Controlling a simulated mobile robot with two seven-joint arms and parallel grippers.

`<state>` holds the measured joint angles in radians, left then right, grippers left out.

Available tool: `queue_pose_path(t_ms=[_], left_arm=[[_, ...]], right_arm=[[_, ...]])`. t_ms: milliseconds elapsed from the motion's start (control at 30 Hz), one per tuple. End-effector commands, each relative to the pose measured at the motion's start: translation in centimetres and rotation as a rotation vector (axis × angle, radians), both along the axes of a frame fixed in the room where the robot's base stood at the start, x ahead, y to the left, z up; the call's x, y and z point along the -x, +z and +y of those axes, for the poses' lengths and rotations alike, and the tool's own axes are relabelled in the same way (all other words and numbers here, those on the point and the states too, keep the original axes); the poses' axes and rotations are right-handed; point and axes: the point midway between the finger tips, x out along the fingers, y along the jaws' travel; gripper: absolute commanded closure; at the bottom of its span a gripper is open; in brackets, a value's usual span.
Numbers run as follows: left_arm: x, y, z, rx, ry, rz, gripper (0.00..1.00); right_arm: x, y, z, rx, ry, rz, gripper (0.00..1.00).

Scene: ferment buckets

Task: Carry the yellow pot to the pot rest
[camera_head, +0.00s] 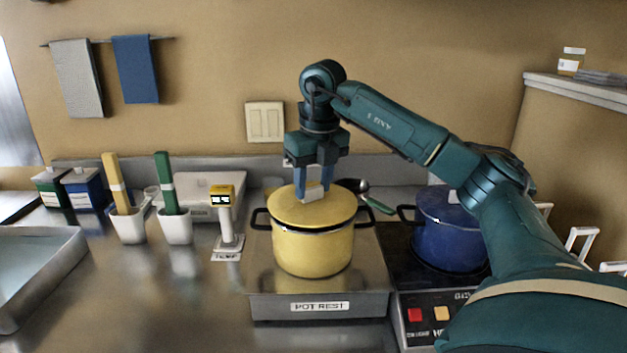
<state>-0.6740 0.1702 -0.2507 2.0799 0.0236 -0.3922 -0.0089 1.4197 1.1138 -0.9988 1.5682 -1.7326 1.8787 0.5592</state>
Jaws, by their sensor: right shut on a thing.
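The yellow pot (312,252) has two dark side handles and a yellow lid (290,208) with a pale knob (313,196). It is upright on or just above the metal top of the pot rest (319,306), which bears a "POT REST" label; I cannot tell if there is a small gap under it. My right gripper (313,188) points down from above, with its blue fingers shut on the lid's knob. The lid lies over the pot's dark rim. My left gripper is not in view.
A blue pot (448,235) stands on a hot plate (412,290) at the right, partly behind my right arm. A ladle (368,196) lies behind the yellow pot. A yellow-headed meter (223,212) and white cups with brushes (176,226) stand to the left.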

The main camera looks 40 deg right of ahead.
Motion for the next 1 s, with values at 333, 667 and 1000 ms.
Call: queue_pose_path(t_ms=[333, 667, 1000], left_arm=[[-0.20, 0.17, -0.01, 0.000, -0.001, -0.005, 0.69], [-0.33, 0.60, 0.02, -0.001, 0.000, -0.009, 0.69], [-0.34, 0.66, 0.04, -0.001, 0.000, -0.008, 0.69]], right_arm=[[0.01, 0.04, -0.01, 0.000, 0.000, 0.000, 0.88], [0.03, 0.12, -0.01, 0.000, 0.000, 0.001, 0.88], [0.03, 0.06, 0.00, 0.000, 0.000, 0.000, 0.88]])
